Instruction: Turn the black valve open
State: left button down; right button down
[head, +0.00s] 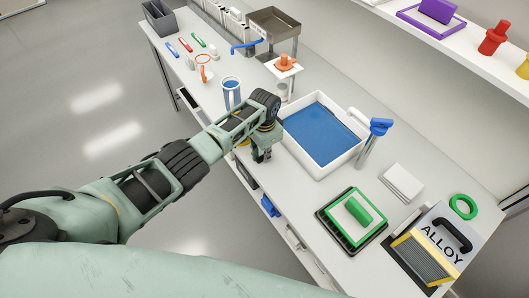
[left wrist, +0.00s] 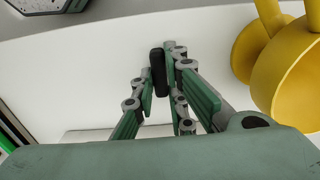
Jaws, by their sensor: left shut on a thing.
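My left gripper (head: 264,152) is at the front edge of the counter, pointing down. In the left wrist view its fingers (left wrist: 161,80) are closed around a narrow black bar (left wrist: 158,70), which I take to be the black valve's handle. The bar stands between the green finger pads against a white surface. The rest of the valve is hidden, and in the head view the gripper and arm cover it. My right gripper is not in view.
A yellow rounded fitting (left wrist: 285,75) is close on the right in the left wrist view. A blue handle (head: 269,207) sticks out of the cabinet front.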

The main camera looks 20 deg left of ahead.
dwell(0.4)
pick_arm(q)
jog(key=c, duration=1.8)
grip_release()
jog(key=shift+o, duration=0.2)
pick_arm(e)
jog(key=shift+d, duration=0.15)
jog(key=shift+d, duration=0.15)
pick_arm(q)
notch_tip(320, 180, up, 12)
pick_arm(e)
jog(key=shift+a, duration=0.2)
